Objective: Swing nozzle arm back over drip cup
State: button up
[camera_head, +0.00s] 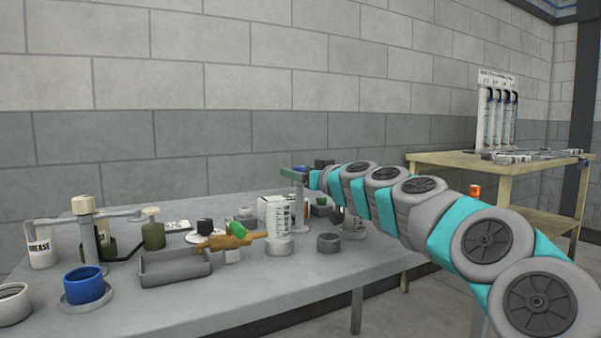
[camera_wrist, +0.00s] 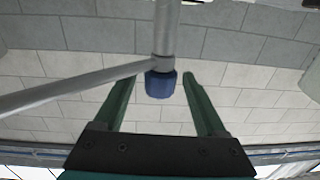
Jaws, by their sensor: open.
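In the head view, my gripper (camera_head: 294,172) is at the end of my outstretched arm, above the far part of the bench, beside a thin grey upright (camera_head: 299,195). In the wrist view its two green fingers (camera_wrist: 161,74) are apart. A blue cap (camera_wrist: 160,86) on a grey rod (camera_wrist: 167,35) shows between them, with a slanting grey bar (camera_wrist: 75,86) joining at left; I cannot tell their depth or any contact. At left in the head view, a post with a cream knob (camera_head: 83,205) carries a horizontal arm (camera_head: 122,213). I cannot tell which cup is the drip cup.
A blue cup (camera_head: 84,285) stands at the bench's front left, and an olive cup (camera_head: 153,236) stands behind. A grey tray (camera_head: 176,275), an orange tool (camera_head: 230,241) and a labelled container (camera_head: 277,215) crowd the middle. The right front of the bench (camera_head: 340,280) is clear.

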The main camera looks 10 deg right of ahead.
grip_shut()
dwell(0.5)
dwell(0.8)
